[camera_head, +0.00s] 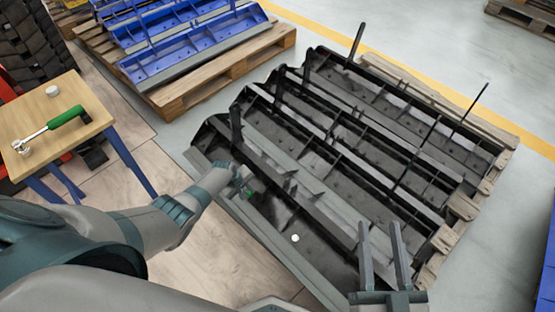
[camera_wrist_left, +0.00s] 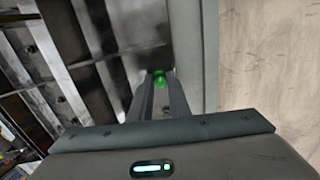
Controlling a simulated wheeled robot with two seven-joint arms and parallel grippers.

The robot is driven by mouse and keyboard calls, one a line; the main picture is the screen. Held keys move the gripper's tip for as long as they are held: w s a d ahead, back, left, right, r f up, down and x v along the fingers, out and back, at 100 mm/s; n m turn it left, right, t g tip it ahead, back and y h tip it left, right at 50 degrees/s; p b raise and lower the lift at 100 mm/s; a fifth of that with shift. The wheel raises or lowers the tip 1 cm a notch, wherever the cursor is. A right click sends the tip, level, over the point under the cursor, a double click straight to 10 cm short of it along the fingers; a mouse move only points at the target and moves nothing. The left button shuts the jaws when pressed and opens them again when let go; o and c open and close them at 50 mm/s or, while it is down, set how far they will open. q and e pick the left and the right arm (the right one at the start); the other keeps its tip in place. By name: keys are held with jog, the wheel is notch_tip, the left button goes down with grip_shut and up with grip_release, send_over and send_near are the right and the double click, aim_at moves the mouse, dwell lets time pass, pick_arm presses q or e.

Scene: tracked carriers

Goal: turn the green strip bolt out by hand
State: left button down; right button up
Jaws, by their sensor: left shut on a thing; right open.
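The green strip bolt (camera_wrist_left: 159,79) shows between the fingertips of my left gripper (camera_wrist_left: 160,85) in the left wrist view. In the head view the green bolt (camera_head: 249,193) is a small spot at the near left edge of the black carrier (camera_head: 335,150), at the tip of my left gripper (camera_head: 243,184). My left gripper is shut on it. Its lower part is hidden, so I cannot tell how far it stands out. My right gripper (camera_head: 381,255) is open and empty, above the near right part of the carrier.
A small wooden table (camera_head: 25,120) at the left holds a green-handled wrench (camera_head: 55,127) and a white round piece (camera_head: 52,90). Blue carriers (camera_head: 190,50) lie on a pallet (camera_head: 225,70) at the back. A white dot (camera_head: 295,238) sits on the black carrier. Grey floor lies open at the right.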

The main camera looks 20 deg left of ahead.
pick_arm(q)
jog(key=c, duration=1.8)
grip_release()
jog(key=m+b, duration=0.1)
jog(key=m, duration=0.4)
jog(key=shift+f+m+b, duration=0.15)
jog(key=shift+m+b, duration=0.15)
jog(key=shift+m, duration=0.1)
jog(key=m, duration=0.3)
jog(key=shift+b, duration=0.35)
jog(key=shift+m, duration=0.5)
